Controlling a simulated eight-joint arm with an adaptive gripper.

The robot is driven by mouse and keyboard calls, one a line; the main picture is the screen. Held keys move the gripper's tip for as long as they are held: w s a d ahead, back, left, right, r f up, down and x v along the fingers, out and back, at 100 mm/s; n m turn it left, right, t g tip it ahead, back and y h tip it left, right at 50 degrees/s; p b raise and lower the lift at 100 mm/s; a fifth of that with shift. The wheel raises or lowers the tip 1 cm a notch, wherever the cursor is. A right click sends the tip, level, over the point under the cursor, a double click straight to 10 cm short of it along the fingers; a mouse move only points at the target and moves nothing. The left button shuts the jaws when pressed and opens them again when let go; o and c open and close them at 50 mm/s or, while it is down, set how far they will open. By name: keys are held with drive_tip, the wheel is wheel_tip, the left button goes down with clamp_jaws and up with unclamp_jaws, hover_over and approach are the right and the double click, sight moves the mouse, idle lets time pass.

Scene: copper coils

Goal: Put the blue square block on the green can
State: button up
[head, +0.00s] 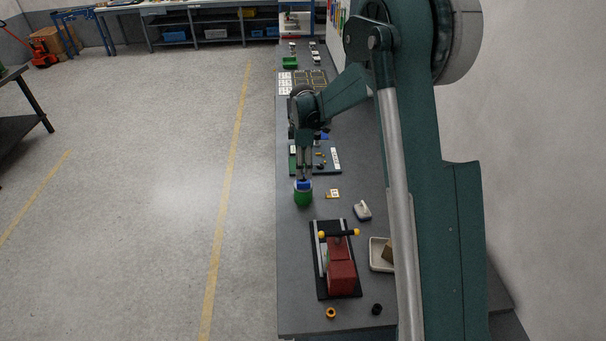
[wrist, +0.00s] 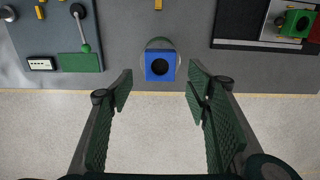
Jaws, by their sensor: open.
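The green can (head: 303,198) stands upright on the grey bench near its left edge in the head view. The blue square block (head: 303,184) sits on top of the can. My gripper (head: 304,175) is just above the block in the head view. In the wrist view my gripper (wrist: 159,84) is open, with one finger on each side below the block and no contact visible.
A black fixture with a red vise (head: 341,275) stands nearer on the bench. A white tray (head: 380,266) and a small white-topped object (head: 362,210) lie to the right. A board with small parts (head: 329,160) lies beyond the can. The bench edge drops to the floor at left.

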wheel_tip(320, 180, up, 5)
drive_tip(key=shift+r, duration=0.1)
idle(0.3)
idle(0.7)
drive_tip(key=s+d+r+m+t, duration=0.2)
drive_tip(key=s+d+r+m, duration=0.25)
drive_tip(key=s+r, duration=0.6)
drive_tip(key=s+d+r+m+t, duration=0.1)
drive_tip(key=s+d+r+m, duration=0.35)
drive_tip(key=s+r, duration=0.55)
drive_tip(key=s+d+f+m+t, duration=0.1)
drive_tip(key=s+d+m, duration=0.1)
drive_tip(key=s, duration=0.6)
drive_tip(key=s+d+f+m+t, duration=0.1)
drive_tip(key=s+m, duration=0.3)
drive_tip(key=s, duration=0.5)
drive_tip(key=s+d+f+m+t, duration=0.1)
drive_tip(key=s+d+m+t, duration=0.1)
drive_tip(key=s, duration=0.7)
drive_tip(key=shift+d+f+m, duration=0.15)
drive_tip(key=shift+d+m, duration=0.35)
drive_tip(key=shift+d, duration=0.05)
